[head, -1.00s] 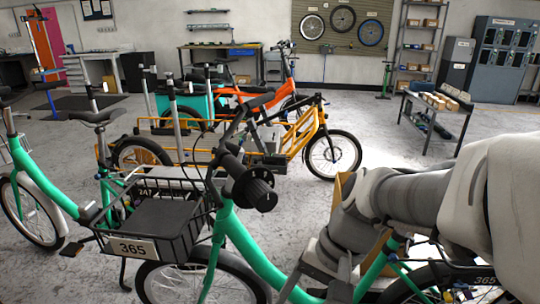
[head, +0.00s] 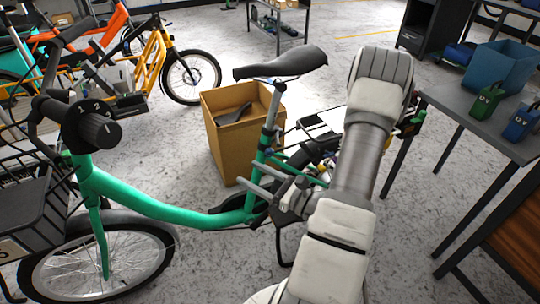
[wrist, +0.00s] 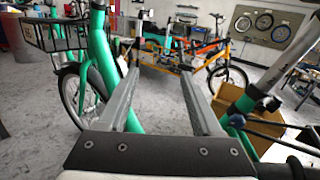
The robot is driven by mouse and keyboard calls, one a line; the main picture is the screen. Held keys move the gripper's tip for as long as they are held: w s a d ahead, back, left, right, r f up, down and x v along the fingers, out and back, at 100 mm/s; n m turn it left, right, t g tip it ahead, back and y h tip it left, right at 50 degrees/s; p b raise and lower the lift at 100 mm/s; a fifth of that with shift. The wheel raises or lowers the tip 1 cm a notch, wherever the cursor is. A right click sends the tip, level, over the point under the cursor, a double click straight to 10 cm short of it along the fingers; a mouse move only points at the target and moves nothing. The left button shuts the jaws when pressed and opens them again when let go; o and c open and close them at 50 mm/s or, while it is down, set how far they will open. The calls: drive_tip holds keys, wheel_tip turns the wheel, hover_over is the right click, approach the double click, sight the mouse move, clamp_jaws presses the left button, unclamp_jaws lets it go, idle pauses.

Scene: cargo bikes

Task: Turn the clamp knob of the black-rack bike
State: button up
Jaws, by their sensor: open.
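The near bike has a green frame (head: 160,208), a black saddle (head: 282,64) on a silver seat post (head: 271,103), and a dark rear part mostly hidden behind my arm. A large round black dial (head: 98,127) marked with numbers sits at its handlebar. I cannot pick out a clamp knob for certain. My gripper (head: 250,174) is open and empty beside the green frame, below the saddle. In the wrist view, the two fingers (wrist: 158,74) point forward with a gap between them. The green tube (wrist: 101,60) is left of them and the seat post (wrist: 270,85) right.
A cardboard box (head: 222,150) with a black saddle inside stands behind the bike. A grey table (head: 480,110) with a blue bin (head: 500,65) and 12 V batteries is at right. A yellow bike (head: 150,65) stands behind at left. Open floor lies behind the box.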

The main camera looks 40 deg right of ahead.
drive_tip(key=s+d+f+m+h, duration=0.6)
drive_tip(key=d+f+m+h, duration=0.2)
drive_tip(key=d+f+h, duration=0.15)
drive_tip(key=h+b, duration=0.1)
drive_tip(key=b, duration=0.3)
approach(271, 154)
drive_tip(key=x, duration=0.9)
drive_tip(key=shift+a, duration=0.1)
clamp_jaws()
